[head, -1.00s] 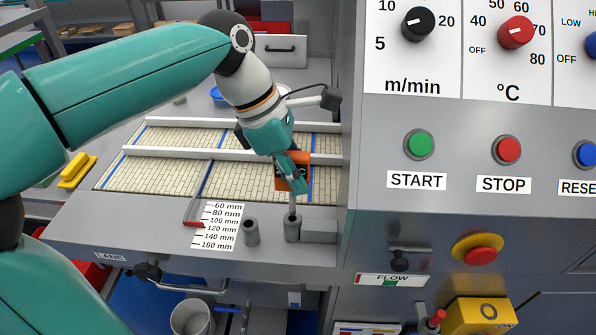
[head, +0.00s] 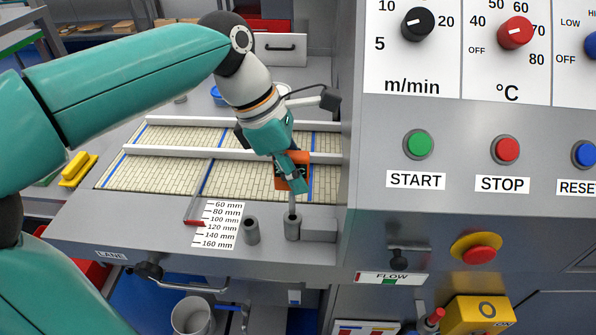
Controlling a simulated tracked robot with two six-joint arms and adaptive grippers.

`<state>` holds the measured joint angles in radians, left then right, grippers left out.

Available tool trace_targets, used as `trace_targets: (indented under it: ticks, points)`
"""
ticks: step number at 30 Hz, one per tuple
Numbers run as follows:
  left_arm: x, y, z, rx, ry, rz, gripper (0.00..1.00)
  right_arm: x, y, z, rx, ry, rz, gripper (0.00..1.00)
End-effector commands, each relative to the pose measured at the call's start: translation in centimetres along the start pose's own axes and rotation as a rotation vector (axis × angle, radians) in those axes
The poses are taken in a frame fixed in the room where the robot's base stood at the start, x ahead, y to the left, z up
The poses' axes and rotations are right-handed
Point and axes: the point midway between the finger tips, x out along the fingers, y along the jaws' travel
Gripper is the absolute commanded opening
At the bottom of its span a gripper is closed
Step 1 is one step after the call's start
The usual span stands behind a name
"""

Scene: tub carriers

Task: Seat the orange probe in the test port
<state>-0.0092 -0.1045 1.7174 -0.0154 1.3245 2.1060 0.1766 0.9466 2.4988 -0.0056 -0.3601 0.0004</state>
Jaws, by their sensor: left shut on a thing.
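The orange probe (head: 283,171) is in my left gripper (head: 292,184), which is shut on it. The probe's thin grey tip (head: 292,207) points down at the right-hand grey cylindrical port (head: 292,229) on the machine's front ledge. The tip reaches the port's top opening; I cannot tell how deep it sits. A second grey cylindrical port (head: 251,231) stands to the left, with a dark open top. The gripper hides part of the probe's body. My right gripper is not in view.
A grey block (head: 319,230) adjoins the right-hand port. The control panel (head: 460,215) rises close on the right. A millimetre scale (head: 219,226) and red-tipped pointer (head: 194,223) lie left of the ports. A slatted conveyor (head: 150,178) with white rails runs behind.

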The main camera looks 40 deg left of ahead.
Motion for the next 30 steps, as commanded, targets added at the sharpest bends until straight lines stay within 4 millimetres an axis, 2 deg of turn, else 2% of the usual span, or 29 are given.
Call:
trace_targets:
  ticks: [30]
  points:
    - [-0.03,-0.04,0.19,0.002,0.000,-0.001,0.00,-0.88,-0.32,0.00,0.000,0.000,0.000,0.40]
